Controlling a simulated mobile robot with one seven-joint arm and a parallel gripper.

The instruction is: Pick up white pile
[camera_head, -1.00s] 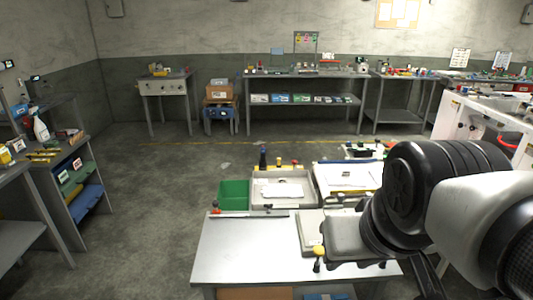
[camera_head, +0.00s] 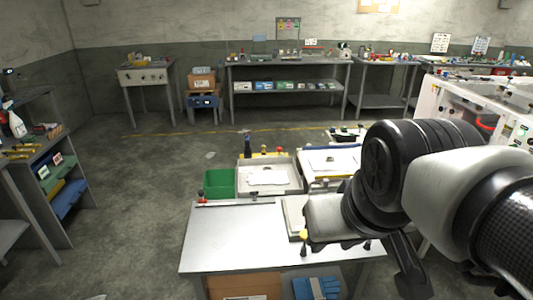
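A white pile (camera_head: 266,177) lies flat in a grey tray beyond the near table. A second white, sheet-like pile (camera_head: 326,163) lies in a blue-edged tray just right of it. I cannot tell which one the task means. A dark part, perhaps my gripper (camera_head: 410,265), hangs below the arm at the near table's right end. Its fingers are not clear, and I see nothing held in it.
The near table (camera_head: 232,238) has a bare left top; a grey box-like shape stands at its right. A green bin (camera_head: 219,184) sits left of the grey tray (camera_head: 296,178). Blue gloves (camera_head: 316,288) lie below the tabletop. Open floor is on the left; a white machine stands right.

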